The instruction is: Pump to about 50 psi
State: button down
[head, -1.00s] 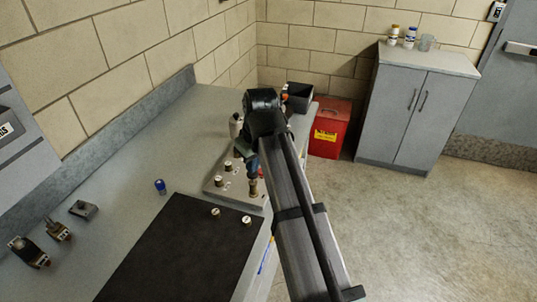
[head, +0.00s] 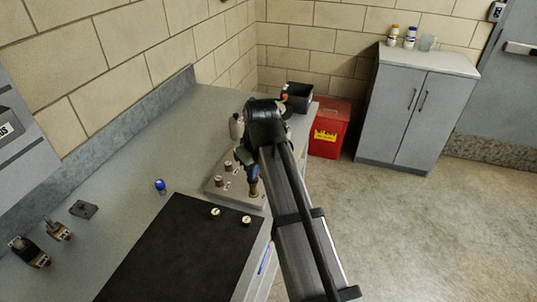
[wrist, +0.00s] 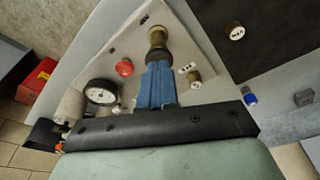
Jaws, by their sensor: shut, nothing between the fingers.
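A pale mounting plate (head: 214,190) lies on the bench, carrying several brass-coloured knobs, and shows in the wrist view (wrist: 205,47). My gripper (head: 253,178) has blue fingers, shut and empty. In the wrist view the fingertips (wrist: 158,62) are right at a brass knob with a dark top (wrist: 157,36); I cannot tell whether they press on it. A round white-faced gauge (wrist: 102,92) sits left of the fingers; its reading is too small to tell. A red button (wrist: 124,67) and another brass knob (wrist: 194,78) flank the fingers. My arm hides part of the plate in the head view.
A black mat (head: 170,255) with two small brass knobs lies in front of the plate. A blue-capped item (head: 160,186) and several small fittings (head: 58,230) are at left. A red box (head: 328,128) stands beyond.

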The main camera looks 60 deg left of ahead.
jog(key=shift+r, duration=1.7)
jog(key=shift+f, duration=0.2)
jog(key=shift+f, duration=1.6)
jog(key=shift+r, duration=1.75)
jog(key=shift+f, duration=0.25)
